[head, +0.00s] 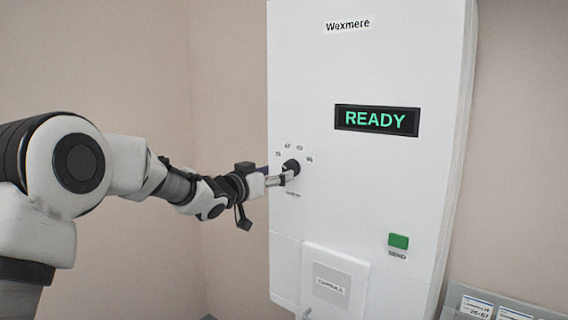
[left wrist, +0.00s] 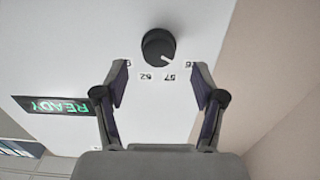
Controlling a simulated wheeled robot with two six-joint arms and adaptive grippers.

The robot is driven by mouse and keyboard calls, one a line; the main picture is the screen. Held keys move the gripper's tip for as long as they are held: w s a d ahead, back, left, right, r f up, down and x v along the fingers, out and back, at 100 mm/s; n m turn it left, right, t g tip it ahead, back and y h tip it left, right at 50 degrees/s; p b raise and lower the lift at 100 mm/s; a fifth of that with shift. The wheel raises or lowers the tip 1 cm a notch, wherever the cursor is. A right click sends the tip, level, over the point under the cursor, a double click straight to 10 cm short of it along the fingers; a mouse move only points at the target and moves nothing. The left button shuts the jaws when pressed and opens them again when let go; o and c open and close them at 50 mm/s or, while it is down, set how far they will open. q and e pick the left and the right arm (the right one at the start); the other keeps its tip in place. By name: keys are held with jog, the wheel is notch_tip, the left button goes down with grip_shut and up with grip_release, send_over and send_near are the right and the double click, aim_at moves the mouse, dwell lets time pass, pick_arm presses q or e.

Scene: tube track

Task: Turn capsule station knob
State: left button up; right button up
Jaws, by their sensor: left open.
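The capsule station (head: 365,70) is a tall white wall unit with a lit READY display (head: 377,120). Its black round knob (head: 292,167) sits on the left part of the front, with small number labels around it. In the left wrist view the knob (left wrist: 158,47) has a white pointer mark aimed toward the label 57. My left gripper (head: 280,178) is at the knob in the head view. In the left wrist view its open fingers (left wrist: 158,75) stand on either side, with the knob just beyond their tips and nothing between them. My right gripper is not in view.
A green SEND button (head: 398,241) is at the lower right of the station. A white capsule door (head: 333,280) is at the bottom. A rack with labelled cards (head: 490,305) stands at the lower right. The beige wall (head: 225,60) left of the station is bare.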

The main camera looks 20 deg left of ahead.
aim_at(287, 169)
pick_arm(q)
jog(key=p+x, duration=0.1)
jog(key=x, duration=0.2)
jog(key=shift+w+d+r, duration=0.15)
jog(key=shift+w+d, duration=0.05)
jog(key=shift+w, duration=0.35)
jog(key=shift+s, duration=0.1)
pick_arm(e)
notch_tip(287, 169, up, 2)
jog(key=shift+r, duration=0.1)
pick_arm(q)
jog(key=shift+c, duration=0.4)
jog(key=c, duration=1.1)
